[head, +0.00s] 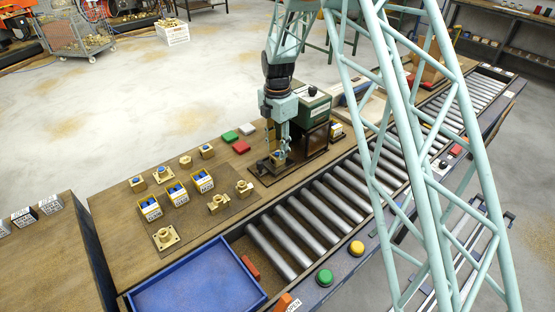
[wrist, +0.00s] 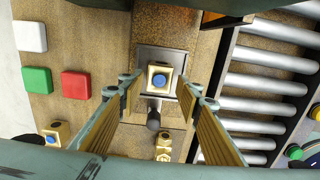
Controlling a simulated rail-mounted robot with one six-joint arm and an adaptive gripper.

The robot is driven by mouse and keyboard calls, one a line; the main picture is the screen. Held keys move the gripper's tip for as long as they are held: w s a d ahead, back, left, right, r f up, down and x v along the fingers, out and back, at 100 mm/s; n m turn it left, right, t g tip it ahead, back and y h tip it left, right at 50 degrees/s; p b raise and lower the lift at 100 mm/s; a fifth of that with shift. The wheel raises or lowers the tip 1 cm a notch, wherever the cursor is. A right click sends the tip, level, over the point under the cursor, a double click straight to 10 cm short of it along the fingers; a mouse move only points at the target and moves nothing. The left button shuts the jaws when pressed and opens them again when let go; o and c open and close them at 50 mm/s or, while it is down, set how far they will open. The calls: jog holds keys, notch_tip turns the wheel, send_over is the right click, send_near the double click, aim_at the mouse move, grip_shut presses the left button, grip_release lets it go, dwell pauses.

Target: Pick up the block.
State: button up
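A small brass block (wrist: 160,78) with a round blue top sits on a grey metal plate (wrist: 146,55) in the wrist view. In the head view the block (head: 277,158) shows low by the machine, partly hidden by my gripper (head: 281,148). In the wrist view my gripper (wrist: 159,90) is open, with one finger left and one right of the block. A gap shows on both sides, and nothing is held. How high the fingertips are above the plate is hard to tell.
A dark green machine (head: 309,115) stands close behind the gripper. A black knob (wrist: 153,121) is beside the block. Green (head: 230,137), red (head: 241,147) and white pads lie left. Other brass parts lie on a mat (head: 205,225). A roller conveyor (head: 320,215) runs right.

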aim_at(277, 154)
jog(key=shift+f+b, duration=0.35)
jog(key=shift+f, duration=1.9)
jog(key=shift+c, duration=0.3)
jog(key=c, duration=0.8)
jog(key=shift+w, duration=0.1)
jog(key=shift+c, duration=0.4)
jog(key=shift+r, duration=0.15)
jog(key=shift+r+p, duration=0.35)
jog(key=shift+r, duration=1.3)
jog(key=s+d, duration=0.3)
jog(key=s, duration=0.4)
jog(key=s+d+r, duration=0.1)
jog(key=s+d, duration=0.2)
jog(key=s, duration=0.4)
jog(key=shift+s+d+r+p, duration=0.25)
jog(key=shift+s+p, duration=0.1)
jog(key=shift+p, duration=0.1)
